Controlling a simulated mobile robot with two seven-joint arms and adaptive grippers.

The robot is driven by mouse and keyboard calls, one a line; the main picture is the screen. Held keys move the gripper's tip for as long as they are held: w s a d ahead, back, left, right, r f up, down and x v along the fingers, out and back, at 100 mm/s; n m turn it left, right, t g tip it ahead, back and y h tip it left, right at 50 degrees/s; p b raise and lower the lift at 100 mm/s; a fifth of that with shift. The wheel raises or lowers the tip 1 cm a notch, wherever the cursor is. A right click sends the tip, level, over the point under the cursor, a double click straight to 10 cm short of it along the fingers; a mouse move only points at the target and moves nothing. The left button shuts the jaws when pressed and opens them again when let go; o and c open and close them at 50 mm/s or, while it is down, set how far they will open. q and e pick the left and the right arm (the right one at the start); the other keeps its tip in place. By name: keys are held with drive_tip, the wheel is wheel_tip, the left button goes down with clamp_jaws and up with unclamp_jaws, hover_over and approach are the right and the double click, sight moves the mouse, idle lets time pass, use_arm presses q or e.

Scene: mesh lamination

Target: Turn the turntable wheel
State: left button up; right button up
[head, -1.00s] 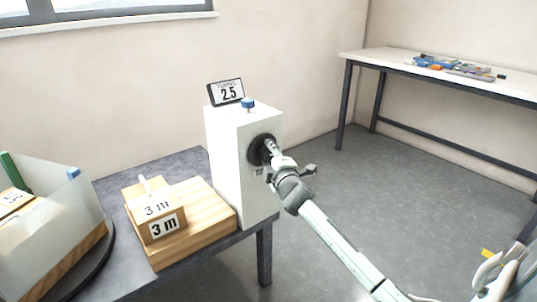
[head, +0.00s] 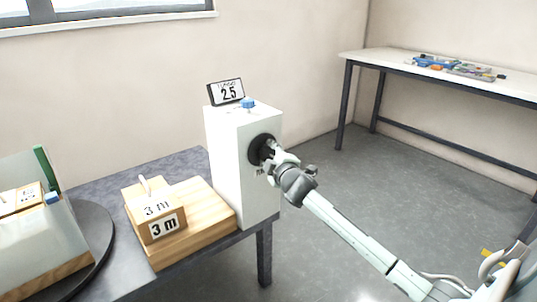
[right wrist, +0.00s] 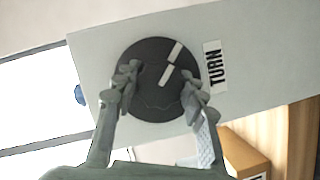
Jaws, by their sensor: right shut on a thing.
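The black wheel (head: 256,149) is on the right face of a white box (head: 228,165). It also shows in the right wrist view (right wrist: 152,98) as a dark disc with white marks, beside a "TURN" label (right wrist: 215,67). My right gripper (head: 270,152) is shut on the wheel, one finger on each side of it in the wrist view (right wrist: 160,86). The dark round turntable (head: 101,222) is at the left, partly out of frame. It carries a pale translucent panel (head: 45,245) with wood and green parts. My left gripper is not in view.
A wooden block marked "3 m" (head: 157,213) rests on a wooden base (head: 200,222) between turntable and box. A "2.5" sign (head: 226,92) and a blue knob (head: 248,102) are on the box top. A white-topped table (head: 440,72) stands at the back right; the floor between is clear.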

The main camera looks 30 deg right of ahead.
drive_tip(key=o, duration=1.2)
drive_tip(key=v, duration=1.2)
